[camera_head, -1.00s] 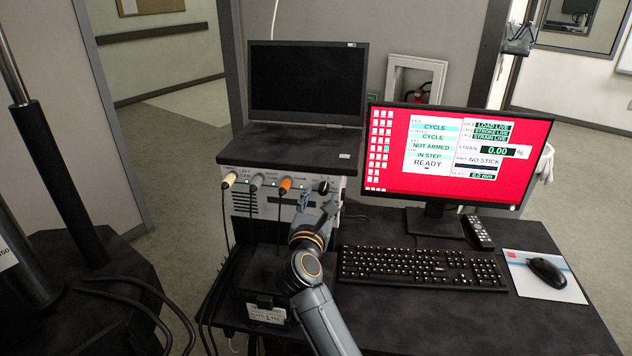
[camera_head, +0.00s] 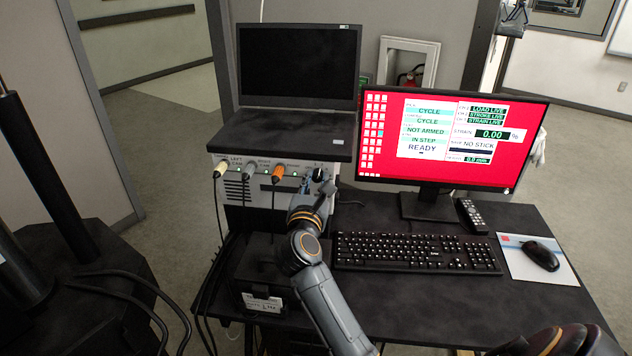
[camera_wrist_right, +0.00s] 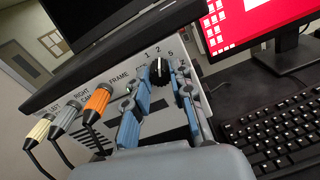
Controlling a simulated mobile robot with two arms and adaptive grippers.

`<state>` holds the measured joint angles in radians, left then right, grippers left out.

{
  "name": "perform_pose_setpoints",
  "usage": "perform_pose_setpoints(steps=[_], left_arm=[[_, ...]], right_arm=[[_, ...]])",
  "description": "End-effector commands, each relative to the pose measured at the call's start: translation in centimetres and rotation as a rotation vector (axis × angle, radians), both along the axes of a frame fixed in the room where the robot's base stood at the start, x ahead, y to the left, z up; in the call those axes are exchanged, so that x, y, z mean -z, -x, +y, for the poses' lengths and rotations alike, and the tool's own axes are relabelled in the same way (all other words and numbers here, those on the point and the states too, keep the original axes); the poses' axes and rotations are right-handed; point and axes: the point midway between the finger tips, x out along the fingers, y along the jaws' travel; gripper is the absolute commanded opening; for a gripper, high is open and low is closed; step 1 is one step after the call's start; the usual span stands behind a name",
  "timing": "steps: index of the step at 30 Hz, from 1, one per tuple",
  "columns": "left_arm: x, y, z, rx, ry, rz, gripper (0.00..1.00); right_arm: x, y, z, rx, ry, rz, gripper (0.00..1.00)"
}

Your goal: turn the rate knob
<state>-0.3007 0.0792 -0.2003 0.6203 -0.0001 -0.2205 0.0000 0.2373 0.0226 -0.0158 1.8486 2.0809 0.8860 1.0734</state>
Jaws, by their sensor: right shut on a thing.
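The rate knob (camera_head: 318,174) is a small black knob at the upper right of the grey unit's front panel. In the right wrist view the black knob (camera_wrist_right: 159,72) sits between the blue-padded fingers, its white mark at the top near the number 2. My right gripper (camera_head: 322,188) is at the panel, shut on the knob; it also shows in the right wrist view (camera_wrist_right: 165,85). The fingers cover part of the panel in the head view. My left gripper is not in view.
Left of the knob, plugs with cables sit in the panel, the orange one (camera_head: 278,173) nearest. A red-screened monitor (camera_head: 450,140), keyboard (camera_head: 415,252) and mouse (camera_head: 541,256) occupy the desk to the right.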

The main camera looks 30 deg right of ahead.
Motion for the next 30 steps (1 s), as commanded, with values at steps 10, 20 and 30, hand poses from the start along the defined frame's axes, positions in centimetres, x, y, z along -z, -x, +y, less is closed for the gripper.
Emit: perform_pose_setpoints(steps=[10, 20, 30], left_arm=[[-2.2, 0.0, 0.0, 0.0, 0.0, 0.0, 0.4], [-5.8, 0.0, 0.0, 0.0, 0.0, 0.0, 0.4], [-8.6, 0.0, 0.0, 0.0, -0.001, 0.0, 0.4]], right_arm=[[-0.4, 0.0, 0.0, 0.002, 0.1, 0.093, 0.0], [-0.5, 0.0, 0.0, 0.0, 0.304, 0.276, 0.0], [-0.4, -0.1, 0.1, 0.0, 0.486, 0.438, 0.0]])
